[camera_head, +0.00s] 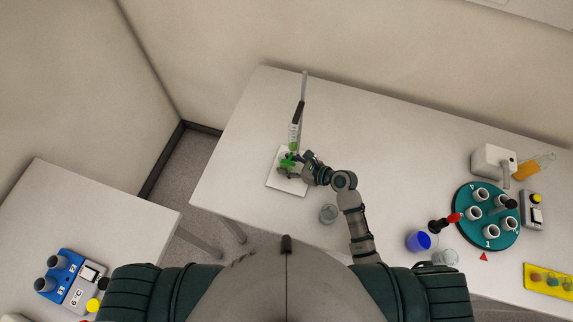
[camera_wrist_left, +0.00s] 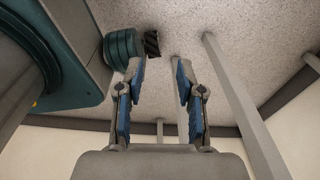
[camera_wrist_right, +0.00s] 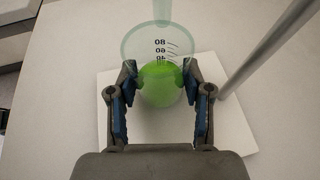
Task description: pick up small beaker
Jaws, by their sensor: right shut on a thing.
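The small beaker (camera_wrist_right: 147,125) is clear glass with volume marks and bright green liquid inside. In the right wrist view it sits between the two fingers of my right gripper (camera_wrist_right: 160,82), which is shut on it. In the head view the green beaker (camera_head: 287,160) appears over the white stand base (camera_head: 288,186), with my right gripper (camera_head: 302,160) at its right side. I cannot tell if the beaker touches the base. A clear tube (camera_wrist_right: 162,10) hangs down over the beaker's mouth. My left gripper (camera_wrist_left: 160,75) is open and empty, pointing towards the floor.
A tall stand rod (camera_head: 304,88) rises beside the beaker. A teal carousel (camera_head: 463,222), blue cup (camera_head: 418,241) and glass beaker (camera_head: 445,258) are at the right. The table's left side is bare.

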